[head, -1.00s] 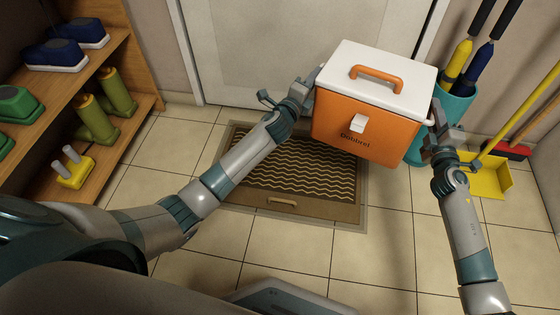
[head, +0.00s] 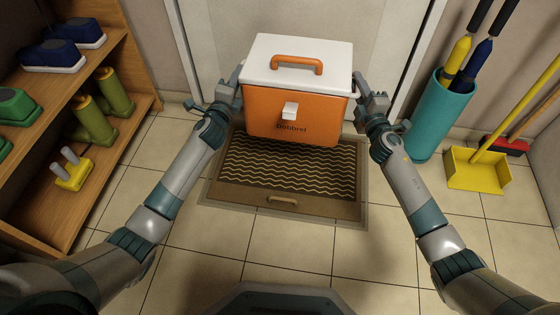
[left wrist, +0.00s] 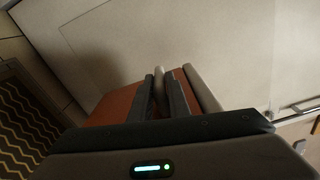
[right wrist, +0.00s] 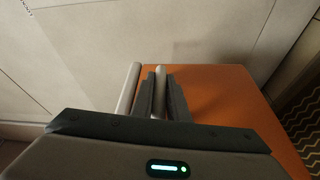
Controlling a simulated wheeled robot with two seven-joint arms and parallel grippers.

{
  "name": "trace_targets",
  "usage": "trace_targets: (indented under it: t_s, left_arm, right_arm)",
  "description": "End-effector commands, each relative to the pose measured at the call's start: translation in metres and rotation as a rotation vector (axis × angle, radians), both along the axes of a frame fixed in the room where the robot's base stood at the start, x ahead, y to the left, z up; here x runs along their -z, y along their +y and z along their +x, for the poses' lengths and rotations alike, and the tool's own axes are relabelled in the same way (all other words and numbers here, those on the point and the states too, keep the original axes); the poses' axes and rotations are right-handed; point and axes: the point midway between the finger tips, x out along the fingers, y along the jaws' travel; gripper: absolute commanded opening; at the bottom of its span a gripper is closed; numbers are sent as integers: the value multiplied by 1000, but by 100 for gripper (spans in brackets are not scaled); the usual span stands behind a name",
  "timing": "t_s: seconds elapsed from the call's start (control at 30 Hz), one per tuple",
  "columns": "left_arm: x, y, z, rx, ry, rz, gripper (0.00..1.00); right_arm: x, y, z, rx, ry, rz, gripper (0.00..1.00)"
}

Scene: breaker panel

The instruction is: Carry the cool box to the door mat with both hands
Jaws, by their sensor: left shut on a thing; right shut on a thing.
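The cool box (head: 297,112) is orange with a white lid and an orange top handle. It is upright in the head view, in front of the door, over the far part of the door mat (head: 285,185). I cannot tell whether it touches the mat. My left gripper (head: 236,88) is shut on a grey bar at the box's left side; the bar also shows in the left wrist view (left wrist: 159,90). My right gripper (head: 358,88) is shut on a matching bar at the right side, seen in the right wrist view (right wrist: 159,92).
A wooden shelf (head: 140,110) with shoes and boots stands at the left. A teal umbrella stand (head: 437,118), a yellow dustpan (head: 478,171) and a red broom head (head: 508,146) are at the right. The door (head: 215,45) is behind the box. Tiles in front of the mat are clear.

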Motion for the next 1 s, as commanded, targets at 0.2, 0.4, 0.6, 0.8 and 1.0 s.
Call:
trace_targets:
  t_s: [0.2, 0.4, 0.6, 0.8, 1.0]
  left_arm:
    - [-3, -1, 1, 1, -5, 2, 0]
    - [-3, -1, 1, 1, -5, 2, 0]
    - [-3, 0, 1, 1, -5, 2, 0]
    - [1, -1, 1, 1, -5, 2, 0]
    - [14, -1, 1, 1, -5, 2, 0]
  right_arm:
    - [-4, 0, 1, -1, -5, 2, 0]
    - [-4, 0, 1, -1, -6, 2, 0]
    - [-4, 0, 1, -1, -6, 2, 0]
    - [0, 0, 1, -1, -5, 2, 0]
    - [13, 0, 1, -1, -5, 2, 0]
